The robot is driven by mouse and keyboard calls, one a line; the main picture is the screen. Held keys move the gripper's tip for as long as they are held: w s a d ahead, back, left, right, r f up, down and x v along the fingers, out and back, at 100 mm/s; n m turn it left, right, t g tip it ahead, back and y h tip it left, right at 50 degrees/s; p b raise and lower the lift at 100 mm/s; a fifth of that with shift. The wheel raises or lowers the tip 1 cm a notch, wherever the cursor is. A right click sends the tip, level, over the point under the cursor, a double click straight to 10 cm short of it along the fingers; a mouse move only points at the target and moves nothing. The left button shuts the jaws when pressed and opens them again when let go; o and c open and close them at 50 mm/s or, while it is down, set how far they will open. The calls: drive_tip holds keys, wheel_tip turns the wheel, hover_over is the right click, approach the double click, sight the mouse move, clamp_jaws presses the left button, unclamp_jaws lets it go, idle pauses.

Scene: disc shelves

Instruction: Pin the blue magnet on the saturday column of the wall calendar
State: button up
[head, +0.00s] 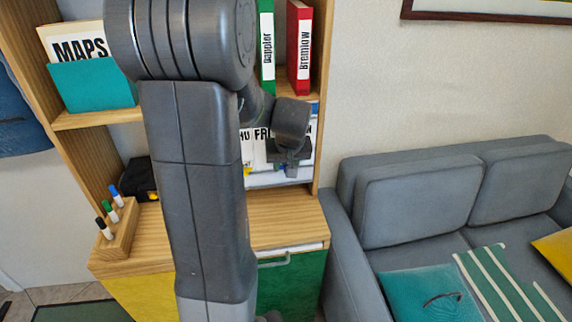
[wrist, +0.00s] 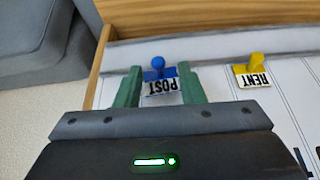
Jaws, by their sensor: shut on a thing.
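The blue magnet (wrist: 158,74) shows in the wrist view with a round knob and a white tag reading POST, upside down. My gripper (wrist: 160,84) has its green fingers on either side of it and is shut on it. In the head view my gripper (head: 291,165) is in front of the lower right of the white wall calendar (head: 260,153). THU and FRI headings show there; my arm and gripper hide the rest, and I cannot see the Saturday heading. I cannot tell whether the magnet touches the surface behind it.
A yellow magnet tagged RENT (wrist: 254,70) is right of my gripper in the wrist view. A pale ledge (head: 280,179) runs below the calendar. A wooden side panel (head: 323,120) stands close to the right. Green (head: 267,50) and red (head: 299,48) binders are above. A grey sofa (head: 420,200) is at right.

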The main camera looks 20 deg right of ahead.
drive_tip(key=shift+w+d, duration=0.1)
drive_tip(key=shift+w, duration=0.4)
idle(0.6)
drive_tip(key=o, duration=1)
drive_tip(key=shift+o, duration=0.2)
drive_tip(key=v, duration=1.4)
drive_tip(key=shift+b, duration=0.3)
drive_tip(key=shift+f, duration=0.1)
drive_tip(key=x, duration=1.4)
drive_tip(key=shift+p, duration=0.35)
drive_tip(key=shift+s, duration=0.15)
drive_tip(key=shift+r, duration=0.2)
